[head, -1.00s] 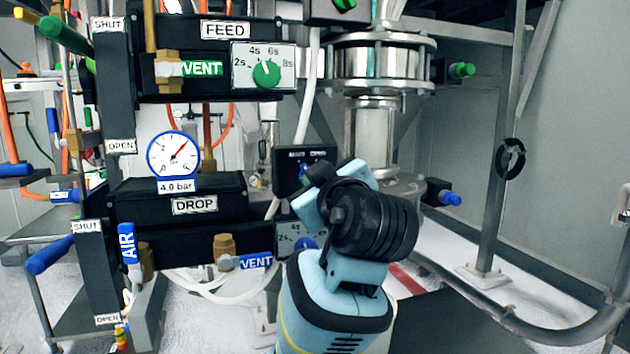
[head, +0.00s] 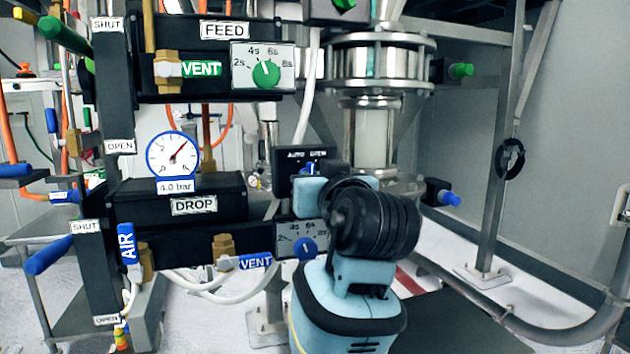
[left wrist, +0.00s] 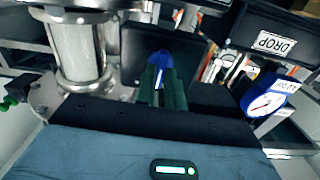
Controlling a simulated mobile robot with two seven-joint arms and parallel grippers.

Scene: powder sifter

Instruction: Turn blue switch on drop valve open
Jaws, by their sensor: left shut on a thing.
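The blue switch (head: 312,168) is on the black box with the AUTO and OPEN labels (head: 293,158), at the middle of the head view. In the left wrist view, the blue switch (left wrist: 160,59) has a white mark and sits at the tips of my left gripper (left wrist: 163,78). Its dark green fingers are shut on the switch. In the head view, my light blue and black left arm covers the fingers and the lower right of the box. My right gripper is in neither view.
The DROP panel (head: 194,206) with a blue timer dial (head: 305,247) and a pressure gauge (head: 172,155) is left of my arm. The FEED panel (head: 225,30) is above. A glass and steel column (head: 372,140) stands close behind and right of the switch.

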